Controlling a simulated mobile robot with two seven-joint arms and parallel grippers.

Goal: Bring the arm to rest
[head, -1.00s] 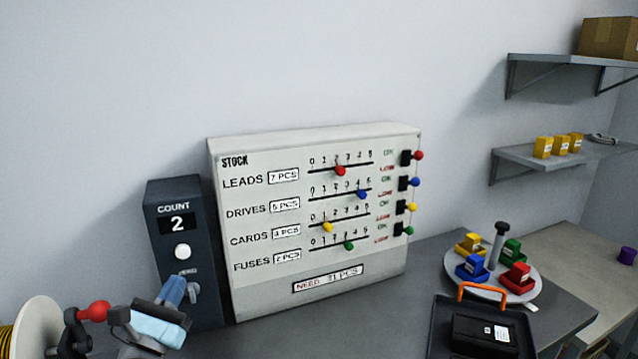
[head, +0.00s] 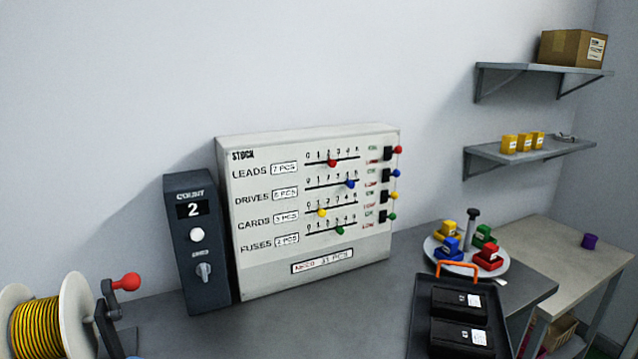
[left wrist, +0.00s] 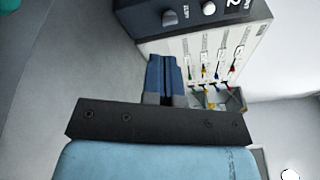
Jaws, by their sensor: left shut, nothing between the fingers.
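My left gripper (left wrist: 163,66) shows in the left wrist view with its blue fingers together and nothing between them. It is apart from the white stock board (left wrist: 190,50) beyond it. In the head view only a sliver of blue, perhaps my left arm, shows at the bottom edge beside the reel crank. My right gripper is in neither view.
The stock board (head: 310,240) and dark count box (head: 190,260) stand on the grey bench. A cable reel (head: 75,310) with a red-knobbed crank is at left. A black tray (head: 422,310) with black units and a round carousel (head: 500,270) are at right. Wall shelves (head: 535,68) hang behind.

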